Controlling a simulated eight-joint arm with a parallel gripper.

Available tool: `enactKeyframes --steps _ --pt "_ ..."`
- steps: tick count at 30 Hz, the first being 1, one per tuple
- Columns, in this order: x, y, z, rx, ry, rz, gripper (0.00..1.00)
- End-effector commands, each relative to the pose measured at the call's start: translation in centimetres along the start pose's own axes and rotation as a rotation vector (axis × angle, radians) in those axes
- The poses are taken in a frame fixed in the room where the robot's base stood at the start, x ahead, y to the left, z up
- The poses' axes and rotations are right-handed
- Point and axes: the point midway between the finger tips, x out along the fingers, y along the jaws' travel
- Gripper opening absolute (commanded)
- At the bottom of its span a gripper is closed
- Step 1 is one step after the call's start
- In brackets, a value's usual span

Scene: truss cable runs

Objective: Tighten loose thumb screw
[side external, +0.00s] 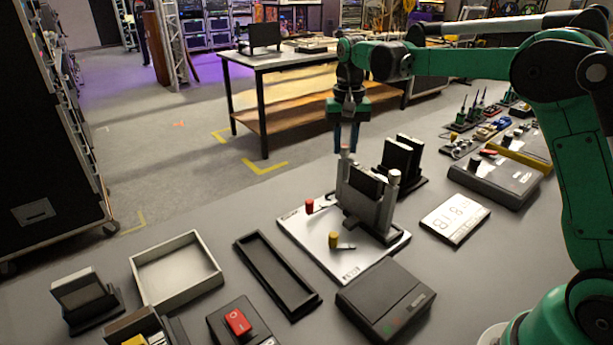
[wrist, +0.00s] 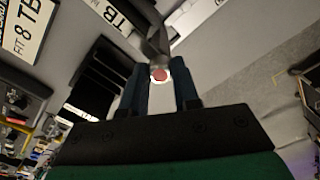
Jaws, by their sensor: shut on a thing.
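A grey clamp fixture (side external: 365,205) stands on a silver plate (side external: 305,237) and holds an upright dark slab (side external: 366,184). A pale thumb screw (side external: 394,178) tops its right post. Another thumb screw (side external: 345,153) is at the left post, under my gripper (side external: 346,146). My gripper points down with its fingers closed on that left screw. In the wrist view, the screw's round reddish end (wrist: 159,75) shows between the fingertips of my gripper (wrist: 159,82). The fingers hide most of the screw's sides, so I cannot tell how far it is turned.
Dark upright slabs (side external: 402,160) stand close behind.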

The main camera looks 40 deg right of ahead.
Motion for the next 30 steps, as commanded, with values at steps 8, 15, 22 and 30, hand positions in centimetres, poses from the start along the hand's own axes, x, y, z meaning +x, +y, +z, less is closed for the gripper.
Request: enactKeyframes --steps 8,15,22,30 --pt "0.0 0.0 0.0 -0.003 0.0 0.0 0.0" --pt "0.0 0.0 0.0 -0.002 0.0 0.0 0.59" --pt "0.0 0.0 0.0 -0.002 0.0 0.0 0.59" --pt "-2.5 0.0 0.0 -0.002 0.0 0.0 0.59"
